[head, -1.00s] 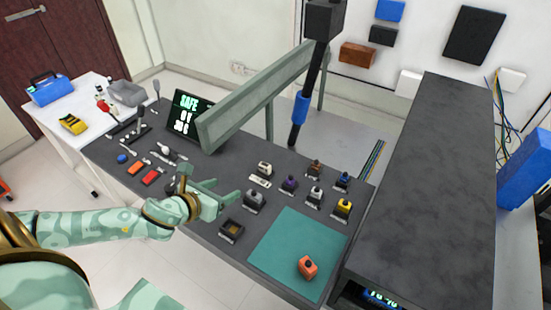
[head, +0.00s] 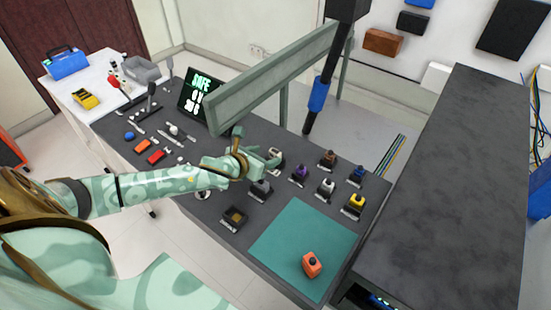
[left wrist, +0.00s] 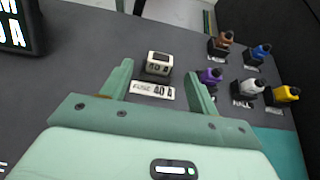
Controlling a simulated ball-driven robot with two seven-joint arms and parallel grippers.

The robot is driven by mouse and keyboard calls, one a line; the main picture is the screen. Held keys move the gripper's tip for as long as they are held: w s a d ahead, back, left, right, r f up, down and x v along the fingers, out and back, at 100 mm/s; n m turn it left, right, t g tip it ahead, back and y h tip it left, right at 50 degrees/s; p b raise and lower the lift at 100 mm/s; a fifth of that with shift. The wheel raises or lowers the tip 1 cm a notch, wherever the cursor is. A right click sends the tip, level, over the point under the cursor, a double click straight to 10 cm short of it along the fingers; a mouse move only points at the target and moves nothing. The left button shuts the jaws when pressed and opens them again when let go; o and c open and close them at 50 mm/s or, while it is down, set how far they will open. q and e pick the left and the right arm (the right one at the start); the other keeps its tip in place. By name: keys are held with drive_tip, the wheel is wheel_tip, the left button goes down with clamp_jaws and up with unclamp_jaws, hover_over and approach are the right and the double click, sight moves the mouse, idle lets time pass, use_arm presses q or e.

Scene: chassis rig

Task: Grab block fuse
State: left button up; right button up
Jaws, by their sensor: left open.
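The block fuse (left wrist: 158,65) is a small cream block with dark markings, on a dark holder. In the left wrist view its label (left wrist: 153,90) reads "FUSE 40 A". My left gripper (left wrist: 160,72) is open, with one finger on each side of the fuse in that view. I cannot tell how far the fingertips are above or short of it. In the head view my left gripper (head: 264,160) is beside the fuse (head: 275,154) and partly covers its holder. My right gripper is not in view.
An orange block (head: 312,263) sits on a green mat (head: 290,235). A grey beam (head: 270,78) spans above the bench. A screen (head: 197,100) shows "SAFE".

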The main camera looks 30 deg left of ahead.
sight(274, 153)
use_arm(q)
drive_tip(key=b+x, duration=0.1)
drive_tip(key=x, duration=0.3)
drive_tip(key=shift+d+f, duration=0.1)
drive_tip(key=shift+f, duration=0.1)
drive_tip(key=shift+r, duration=0.1)
drive_tip(key=shift+c, duration=0.3)
drive_tip(key=c, duration=1)
drive_tip(key=shift+r, duration=0.1)
